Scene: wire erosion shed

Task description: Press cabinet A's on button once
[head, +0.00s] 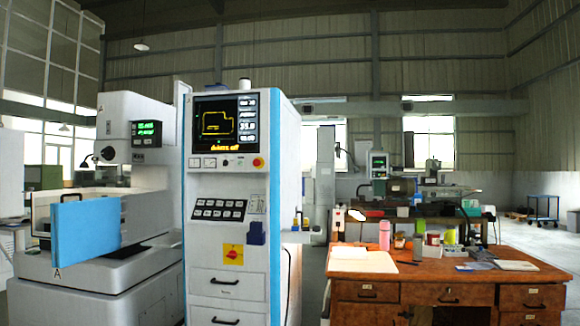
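Cabinet A (205,272) is a tall white control cabinet with blue edging, standing upright left of centre in the head view. Its screen (225,122) is lit, with a yellow outline and a yellow text line that seems to end in "off". Below the screen are two small pale buttons (202,162) and a red knob on a yellow base (258,162). A dark keypad (219,210) sits lower, above a red-and-yellow rotary switch (233,254). The button labels are too small to read, so I cannot tell which is the on button. My gripper is not in view.
A white machine (137,195) with a blue panel (86,228) and "A" marks stands left of the cabinet. A wooden desk (440,277) with bottles and papers stands at the right. A blue cart (543,208) stands on open floor at the far right.

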